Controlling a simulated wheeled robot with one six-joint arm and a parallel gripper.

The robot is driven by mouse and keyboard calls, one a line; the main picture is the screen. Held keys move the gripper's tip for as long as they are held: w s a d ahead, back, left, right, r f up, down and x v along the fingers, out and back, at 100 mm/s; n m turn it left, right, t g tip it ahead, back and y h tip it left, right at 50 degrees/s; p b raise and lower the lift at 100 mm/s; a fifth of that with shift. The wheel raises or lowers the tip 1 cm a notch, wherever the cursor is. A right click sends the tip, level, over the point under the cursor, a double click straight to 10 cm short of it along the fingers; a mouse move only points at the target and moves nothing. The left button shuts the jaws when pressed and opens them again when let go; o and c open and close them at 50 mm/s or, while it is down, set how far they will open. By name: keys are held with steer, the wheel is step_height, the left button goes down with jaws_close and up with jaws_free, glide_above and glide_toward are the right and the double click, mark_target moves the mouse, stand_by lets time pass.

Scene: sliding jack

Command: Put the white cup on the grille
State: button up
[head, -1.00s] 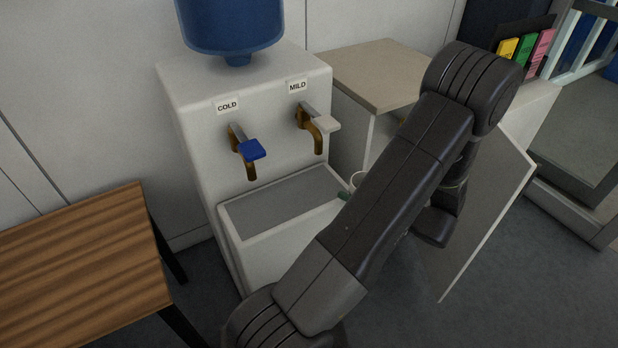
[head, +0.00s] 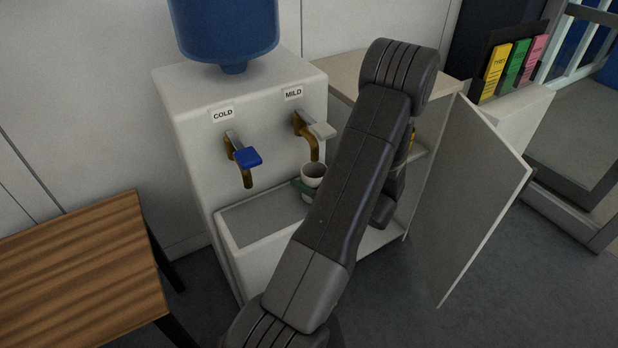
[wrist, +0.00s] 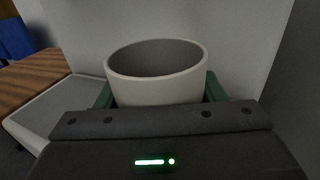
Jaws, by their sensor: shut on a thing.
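The white cup (head: 313,174) is upright under the mild tap, over the right part of the dispenser's grey grille (head: 262,203). My gripper (head: 303,187) is shut on the cup; one green finger shows at the cup's left side, and my arm hides the rest. In the wrist view the cup (wrist: 157,72) stands between the green fingers (wrist: 158,90), its open rim facing up. The grille also shows at the left of the wrist view (wrist: 62,108). I cannot tell whether the cup's base touches the grille.
The cold tap (head: 243,157) with a blue lever and the mild tap (head: 312,132) stick out above the grille. A cabinet with an open door (head: 478,195) stands to the right. A wooden table (head: 80,260) is at the left. The left part of the grille is bare.

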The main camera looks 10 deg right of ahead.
steer(key=shift+f, duration=0.2)
steer(key=o, duration=0.9)
steer(key=shift+o, duration=0.2)
steer(key=shift+r, duration=0.1)
steer(key=shift+r, duration=0.15)
steer(key=shift+s+d, duration=0.15)
steer(key=v, duration=1.1)
steer(key=shift+s+d, duration=0.2)
steer(key=shift+d, duration=0.05)
